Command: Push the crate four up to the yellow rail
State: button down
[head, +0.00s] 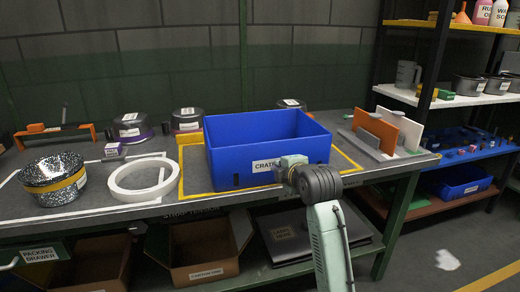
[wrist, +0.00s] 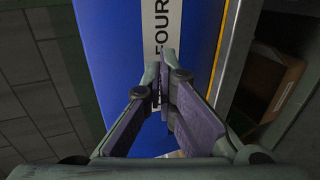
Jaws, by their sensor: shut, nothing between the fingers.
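The blue crate (head: 228,165), labelled as a crate, stands upright on the workbench, its front face towards me. The wrist view shows its blue face (wrist: 110,60) and a white label reading FOUR (wrist: 163,28). My gripper (head: 284,168) is at the front face, over the right part of the label. Its fingers (wrist: 163,88) are shut and empty, close to the label; I cannot tell whether they touch it. A yellow strip (head: 181,183) runs on the bench around the crate. A yellow piece (head: 188,127) shows behind its left back corner; I cannot tell which is the rail.
A white ring (head: 120,188) and a speckled pot (head: 40,183) lie left of the crate. A rack with orange and white boards (head: 402,135) stands to the right. Lidded pots (head: 187,117) stand behind. Open boxes (head: 200,268) sit below the bench.

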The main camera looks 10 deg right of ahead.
aim_at(275, 160)
jog(key=shift+w+a+p, duration=0.2)
jog(key=shift+w+p, duration=0.5)
jog(key=shift+w, duration=4.8)
jog(key=shift+s+d+b, duration=0.15)
jog(key=shift+s+b, duration=0.7)
jog(key=shift+s, duration=2.7)
